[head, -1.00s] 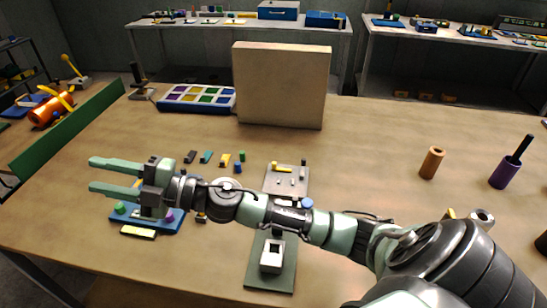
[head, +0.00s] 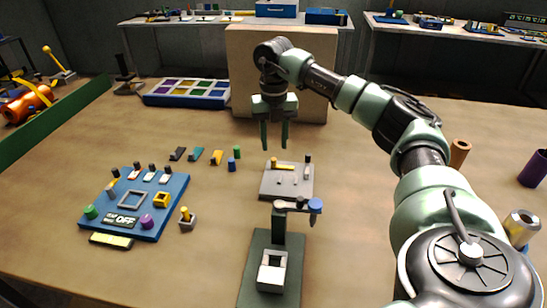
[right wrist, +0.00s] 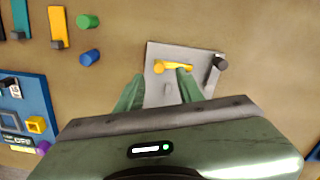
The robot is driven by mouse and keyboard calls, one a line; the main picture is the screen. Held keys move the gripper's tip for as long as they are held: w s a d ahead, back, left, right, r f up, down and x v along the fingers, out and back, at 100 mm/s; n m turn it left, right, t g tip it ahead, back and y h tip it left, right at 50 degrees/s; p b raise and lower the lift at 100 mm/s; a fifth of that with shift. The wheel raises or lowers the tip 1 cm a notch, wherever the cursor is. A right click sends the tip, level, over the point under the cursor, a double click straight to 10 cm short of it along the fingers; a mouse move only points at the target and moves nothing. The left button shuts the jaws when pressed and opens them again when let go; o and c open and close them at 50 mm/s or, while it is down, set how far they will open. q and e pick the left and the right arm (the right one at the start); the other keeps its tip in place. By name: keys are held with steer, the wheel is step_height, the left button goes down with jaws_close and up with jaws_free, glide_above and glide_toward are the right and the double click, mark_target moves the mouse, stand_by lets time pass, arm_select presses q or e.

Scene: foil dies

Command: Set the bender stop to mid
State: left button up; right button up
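A light grey plate (head: 271,188), which looks like the bender, lies on the table. It bears a yellow bar (head: 285,167), small grey pegs and an upright dark-topped post (head: 307,166) at its right. My right gripper (head: 274,143) points down above the plate's far side, open and empty. In the right wrist view its fingers (right wrist: 160,90) stand apart over the plate (right wrist: 155,85), with the yellow bar (right wrist: 172,66) near their tips and the dark post (right wrist: 219,64) to the right. I cannot tell which part is the stop. My left gripper is not in view.
A dark green stand (head: 258,245) with a blue-knobbed arm is in front of the plate. A blue control panel (head: 172,205) is at left. Small coloured pieces (head: 216,157) lie between. A large beige block (head: 240,75) stands behind. Cylinders stand at right.

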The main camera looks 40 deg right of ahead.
mark_target(274, 159)
step_height(274, 159, down, 6)
steer(key=shift+r, duration=0.1)
jaws_close()
stand_by(1.5)
